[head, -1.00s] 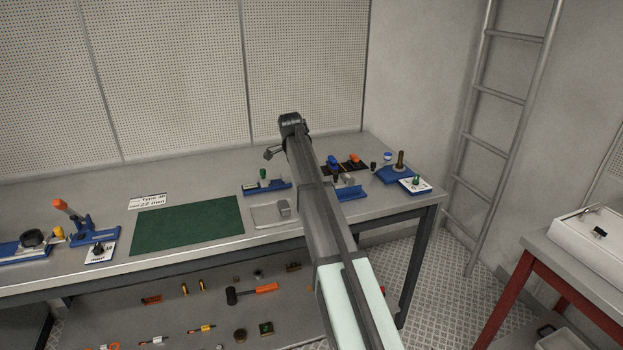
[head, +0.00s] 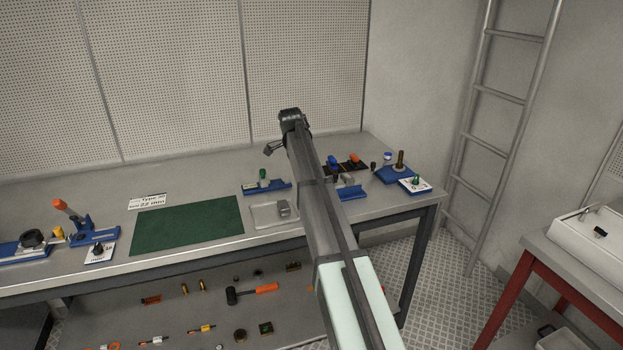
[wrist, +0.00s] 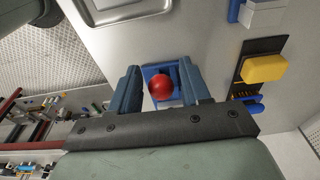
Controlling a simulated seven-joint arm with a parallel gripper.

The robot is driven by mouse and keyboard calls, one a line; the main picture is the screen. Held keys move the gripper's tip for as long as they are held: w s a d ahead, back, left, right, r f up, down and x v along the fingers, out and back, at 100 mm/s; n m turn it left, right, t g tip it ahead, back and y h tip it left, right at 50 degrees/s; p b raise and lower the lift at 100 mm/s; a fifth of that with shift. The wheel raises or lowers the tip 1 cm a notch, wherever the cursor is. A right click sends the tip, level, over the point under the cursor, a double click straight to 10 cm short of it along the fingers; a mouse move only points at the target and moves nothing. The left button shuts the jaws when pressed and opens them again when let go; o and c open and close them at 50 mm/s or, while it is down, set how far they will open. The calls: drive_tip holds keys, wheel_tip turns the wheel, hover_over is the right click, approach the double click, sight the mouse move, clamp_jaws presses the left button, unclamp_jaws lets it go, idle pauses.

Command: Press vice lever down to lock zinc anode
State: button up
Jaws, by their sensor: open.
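In the wrist view a red ball knob (wrist: 160,88) shows between the two fingers of my gripper (wrist: 159,70), in front of a blue fixture (wrist: 172,70). The knob appears to be the end of the vice lever; its shaft is hidden. My gripper is open, one finger on each side of the knob; I cannot tell whether either touches it. In the head view a blue fixture with a grey block (head: 347,179), perhaps the vice with the zinc anode, is partly hidden by my arm. The knob and most of my gripper are hidden there.
A shallow tray (head: 258,219) holds a grey block left of my arm. A blue fixture with a green knob (head: 266,187) stands behind it. A black board with a yellow block (wrist: 264,68) lies beside the gripper. The green mat (head: 187,228) is clear.

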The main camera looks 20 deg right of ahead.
drive_tip(key=shift+r, duration=2.3)
